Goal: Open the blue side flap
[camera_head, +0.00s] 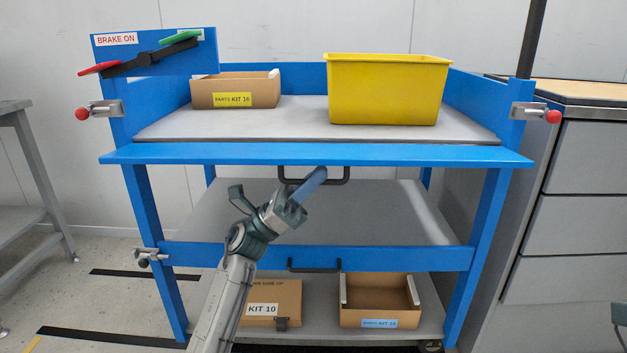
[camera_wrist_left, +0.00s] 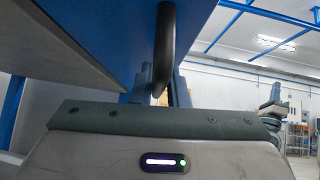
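The blue side flap (camera_head: 315,154) spans the front of the cart's upper shelf. It leans far outward, close to level, and shows as a thin strip wider than the posts. Its dark handle (camera_head: 336,181) is below the flap's edge. My left gripper (camera_head: 312,182) reaches up from below to this handle. In the left wrist view the handle (camera_wrist_left: 166,40) runs between the two fingers (camera_wrist_left: 161,90), which appear closed on it, under the blue panel (camera_wrist_left: 105,35). The handle's far end is hidden there. My right gripper is out of view.
A yellow bin (camera_head: 388,92) and a kit box (camera_head: 235,92) stand on the upper shelf. Red-knobbed latches sit at the left (camera_head: 100,110) and right (camera_head: 536,113) posts. A lower blue panel (camera_head: 400,258) has its own handle. Grey drawers (camera_head: 580,157) stand close on the right.

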